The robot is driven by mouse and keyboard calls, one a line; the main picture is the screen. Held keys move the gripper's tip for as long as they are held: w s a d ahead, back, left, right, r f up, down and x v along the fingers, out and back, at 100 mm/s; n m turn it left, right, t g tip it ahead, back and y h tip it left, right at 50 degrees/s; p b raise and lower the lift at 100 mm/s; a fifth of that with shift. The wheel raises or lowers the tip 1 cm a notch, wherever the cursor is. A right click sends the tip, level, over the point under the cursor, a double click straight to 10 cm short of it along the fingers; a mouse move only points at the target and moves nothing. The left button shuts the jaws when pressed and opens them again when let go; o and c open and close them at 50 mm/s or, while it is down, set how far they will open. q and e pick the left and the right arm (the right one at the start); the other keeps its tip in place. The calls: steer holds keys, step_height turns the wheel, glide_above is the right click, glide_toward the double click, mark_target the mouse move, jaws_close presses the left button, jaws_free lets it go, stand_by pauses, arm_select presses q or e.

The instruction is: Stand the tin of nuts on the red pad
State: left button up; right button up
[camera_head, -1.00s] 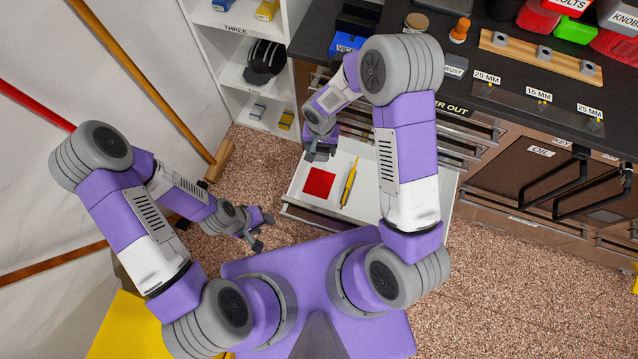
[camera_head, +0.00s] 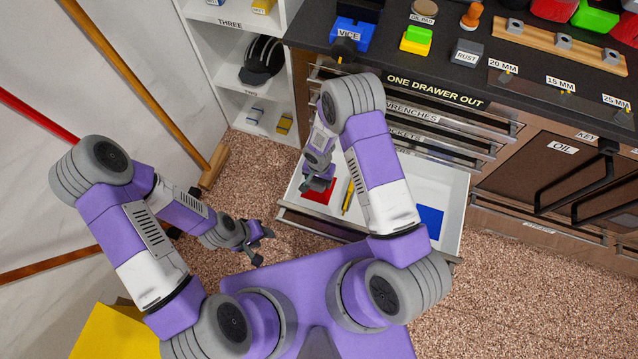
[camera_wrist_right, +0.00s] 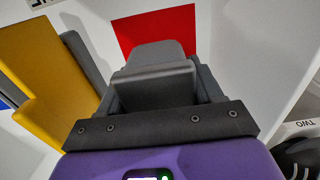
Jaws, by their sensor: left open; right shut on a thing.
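The red pad (camera_head: 322,198) lies on the floor of the open white drawer, near its left end, and is partly covered by my right gripper (camera_head: 317,184). In the right wrist view the red pad (camera_wrist_right: 155,28) shows just beyond my jaws (camera_wrist_right: 152,85). The right gripper is shut on a grey, block-like thing (camera_wrist_right: 152,60), which I take for the tin of nuts. No label shows on it, and I cannot tell whether it touches the pad. My left gripper (camera_head: 262,243) is open and empty over the speckled floor, left of the drawer.
A yellow tool (camera_head: 348,196) lies in the drawer just right of the red pad; it also shows in the wrist view (camera_wrist_right: 45,85). A blue pad (camera_head: 430,220) lies at the drawer's right. The worktop (camera_head: 450,85) holds a blue vice, a rust block and several other things.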

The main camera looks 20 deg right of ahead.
step_height(320, 180, down, 3)
steer(key=shift+r+b, duration=0.1)
steer(key=shift+b, duration=0.35)
steer(key=o, duration=1.4)
step_height(320, 180, up, 12)
steer(key=p, duration=0.4)
